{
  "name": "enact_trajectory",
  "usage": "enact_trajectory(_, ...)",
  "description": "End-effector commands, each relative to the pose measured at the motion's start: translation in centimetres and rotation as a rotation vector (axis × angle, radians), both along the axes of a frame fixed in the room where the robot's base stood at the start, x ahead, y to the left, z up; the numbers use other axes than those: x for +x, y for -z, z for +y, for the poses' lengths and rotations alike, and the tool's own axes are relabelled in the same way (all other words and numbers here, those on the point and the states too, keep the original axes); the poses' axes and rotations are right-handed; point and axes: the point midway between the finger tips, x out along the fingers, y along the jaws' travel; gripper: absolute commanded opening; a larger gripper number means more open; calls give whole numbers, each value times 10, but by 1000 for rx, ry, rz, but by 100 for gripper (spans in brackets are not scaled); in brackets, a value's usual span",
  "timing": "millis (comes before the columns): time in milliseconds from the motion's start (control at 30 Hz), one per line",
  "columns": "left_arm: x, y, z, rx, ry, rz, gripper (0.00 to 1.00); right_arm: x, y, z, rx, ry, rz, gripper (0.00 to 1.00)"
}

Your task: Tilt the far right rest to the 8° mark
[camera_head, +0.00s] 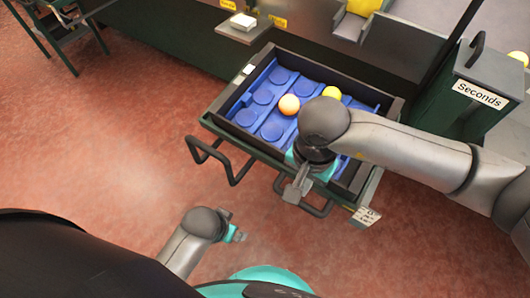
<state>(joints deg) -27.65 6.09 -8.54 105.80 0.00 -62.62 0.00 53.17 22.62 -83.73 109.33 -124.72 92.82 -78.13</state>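A dark-framed tray (222,122) with a blue insert (248,115) of round recesses stands at the middle. A pale orange ball (289,104) and a yellow ball (332,93) lie in it. My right arm crosses over the tray's right part and hides much of it. My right gripper (295,192) is at the tray's front edge, near its handle; its finger gap is not clear. My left gripper (238,234) is low, in front of the tray and apart from it. I cannot make out which part is the far right rest, nor an 8° mark.
A small white card (367,216) with tiny unreadable print is at the tray's front right corner. A green bin labelled Seconds (480,94) stands at the right. A grey holder (350,27) with a yellow item is at the back.

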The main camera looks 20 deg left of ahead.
Motion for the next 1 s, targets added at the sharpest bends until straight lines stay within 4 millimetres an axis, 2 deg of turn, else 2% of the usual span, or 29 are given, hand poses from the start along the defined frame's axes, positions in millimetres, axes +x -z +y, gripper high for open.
enact_trajectory(567,0,-31,0,0,0,0,100,0,-48,0,-1,0,-2,0)
enact_trajectory(1000,0,-31,0,0,0,0,100,0,-49,0,-1,1,0,0)
